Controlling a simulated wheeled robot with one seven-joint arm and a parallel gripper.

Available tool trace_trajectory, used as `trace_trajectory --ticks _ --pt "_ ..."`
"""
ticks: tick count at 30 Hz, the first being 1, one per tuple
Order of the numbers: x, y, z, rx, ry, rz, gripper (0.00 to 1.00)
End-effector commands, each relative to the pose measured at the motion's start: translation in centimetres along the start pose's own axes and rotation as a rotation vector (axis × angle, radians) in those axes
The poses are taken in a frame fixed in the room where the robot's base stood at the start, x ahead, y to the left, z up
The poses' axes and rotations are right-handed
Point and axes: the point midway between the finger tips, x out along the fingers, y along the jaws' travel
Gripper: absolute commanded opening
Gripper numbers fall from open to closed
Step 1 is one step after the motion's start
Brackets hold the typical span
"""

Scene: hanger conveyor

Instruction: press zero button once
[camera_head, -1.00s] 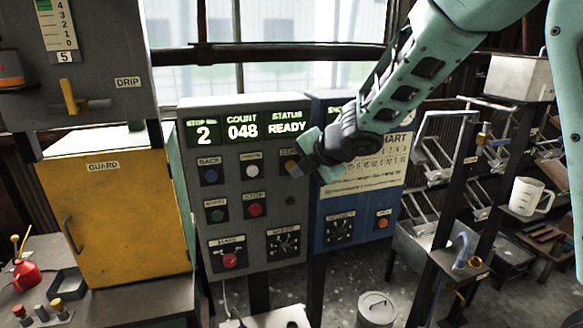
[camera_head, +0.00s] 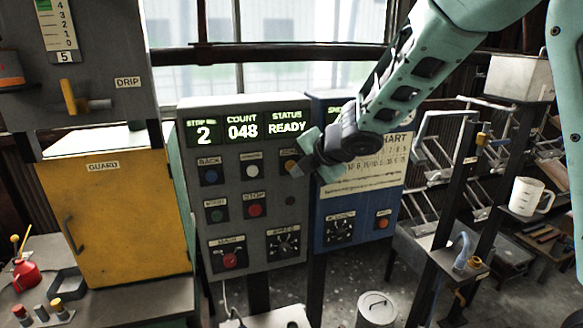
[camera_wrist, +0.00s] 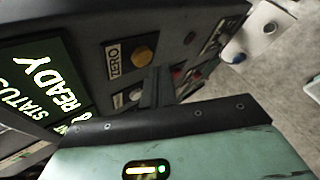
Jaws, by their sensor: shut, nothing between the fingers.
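The grey control panel (camera_head: 275,206) stands in the middle of the head view. Its display (camera_head: 246,128) reads 2, COUNT 048 and READY. The zero button (camera_head: 289,166) is a yellow-orange knob at the panel's upper right, partly covered by my gripper in the head view. In the wrist view the zero button (camera_wrist: 142,56) shows clear beside its ZERO label. My gripper (camera_head: 298,169) is shut and empty, close to the panel at this button. In the wrist view its fingers (camera_wrist: 160,90) are beside the button, with a gap visible; the depth between tip and panel is hard to judge.
Near the zero button are a white button (camera_head: 252,170), a red stop button (camera_head: 255,210) and a blue back button (camera_head: 210,175). A blue panel (camera_head: 335,240) with a chart adjoins on the right. A yellow guard cabinet (camera_head: 125,220) stands left.

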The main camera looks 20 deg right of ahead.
Motion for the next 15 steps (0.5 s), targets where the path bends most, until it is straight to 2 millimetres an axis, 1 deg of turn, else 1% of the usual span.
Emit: trace_trajectory --ticks 15 --pt "0.58 0.44 0.48 0.0 0.0 -0.001 0.0"
